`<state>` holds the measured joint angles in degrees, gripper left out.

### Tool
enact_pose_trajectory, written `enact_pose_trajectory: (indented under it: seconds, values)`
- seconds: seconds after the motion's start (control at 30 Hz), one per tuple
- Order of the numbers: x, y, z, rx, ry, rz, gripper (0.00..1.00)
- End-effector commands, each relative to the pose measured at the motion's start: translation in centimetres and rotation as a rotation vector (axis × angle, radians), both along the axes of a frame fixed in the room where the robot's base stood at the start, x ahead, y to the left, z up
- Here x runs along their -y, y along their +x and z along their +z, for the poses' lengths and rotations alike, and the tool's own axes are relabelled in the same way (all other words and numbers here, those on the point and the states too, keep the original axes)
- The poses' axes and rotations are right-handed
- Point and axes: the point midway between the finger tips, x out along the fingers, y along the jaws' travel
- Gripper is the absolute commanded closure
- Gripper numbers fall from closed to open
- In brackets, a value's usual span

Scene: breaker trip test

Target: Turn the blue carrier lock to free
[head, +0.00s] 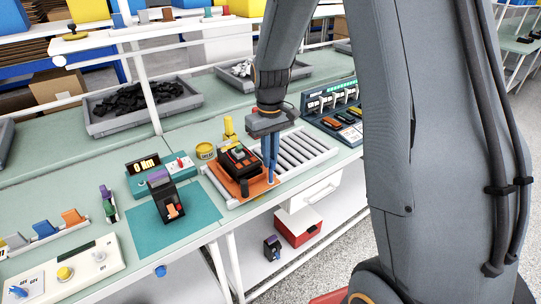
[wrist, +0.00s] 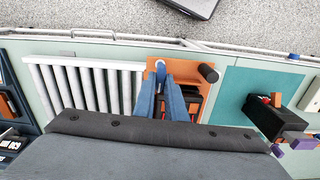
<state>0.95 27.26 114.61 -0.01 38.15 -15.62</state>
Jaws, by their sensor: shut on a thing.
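The orange carrier (head: 243,196) sits at the left end of the roller track, with a black and red device (head: 238,160) on it. The blue carrier lock (wrist: 160,68) shows at the carrier's edge in the wrist view, between the tips of my gripper (wrist: 165,82). My gripper (head: 270,176) points down at the carrier's front right corner in the head view. Its blue fingers are shut on the lock and hide most of it, so I cannot tell which way it is turned. The carrier also shows in the wrist view (wrist: 184,70).
The roller track (head: 300,150) runs to the right of the carrier. A teal mat (head: 150,234) with another black device (head: 166,198) lies to the left. A yellow part (head: 229,126) and a yellow tape roll (head: 205,150) stand behind the carrier. A breaker panel (head: 335,110) stands at right.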

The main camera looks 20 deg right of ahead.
Motion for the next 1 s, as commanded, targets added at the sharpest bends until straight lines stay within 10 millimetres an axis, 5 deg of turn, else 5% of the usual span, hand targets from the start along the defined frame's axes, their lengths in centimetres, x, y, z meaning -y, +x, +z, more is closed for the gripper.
enact_pose_trajectory:
  seconds: [0.7, 0.73, 0.83, 1.0]
  values:
    - [-0.12, 0.08, 0.1, 0.003, 0.001, 0.075, 1.0]
    - [-0.12, 0.08, 0.1, 0.003, 0.001, 0.075, 0.86]
    - [-0.1, 0.07, 0.08, 0.002, 0.001, 0.074, 0.7]
    - [-0.07, 0.03, 0.05, 0.001, 0.0, 0.074, 0.7]
